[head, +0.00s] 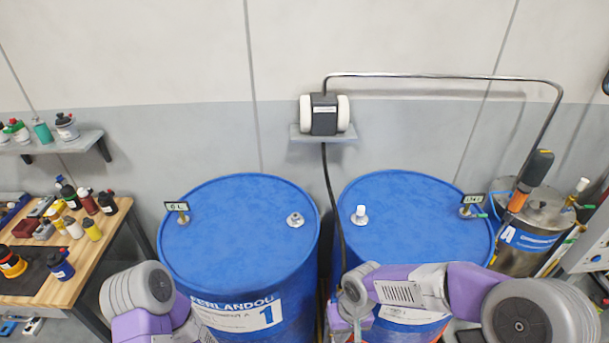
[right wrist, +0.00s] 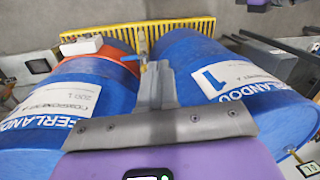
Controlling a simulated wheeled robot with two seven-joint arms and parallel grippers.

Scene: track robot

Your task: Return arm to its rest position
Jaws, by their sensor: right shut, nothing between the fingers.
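My right arm (head: 415,285) comes in from the right in the head view and reaches across the front of the right blue drum (head: 410,215). My right gripper (right wrist: 154,72) is shut and empty in the right wrist view, pointing into the gap between the two drums. My left arm (head: 140,290) is folded at the bottom left of the head view, in front of the left blue drum (head: 240,225). The left gripper is out of sight.
A wooden bench (head: 80,260) with bottles stands at the left. A pump (head: 323,114) sits on a wall shelf, its hose running down between the drums. A metal vessel (head: 530,225) stands at the right. A yellow grating (right wrist: 190,27) shows beyond the drums.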

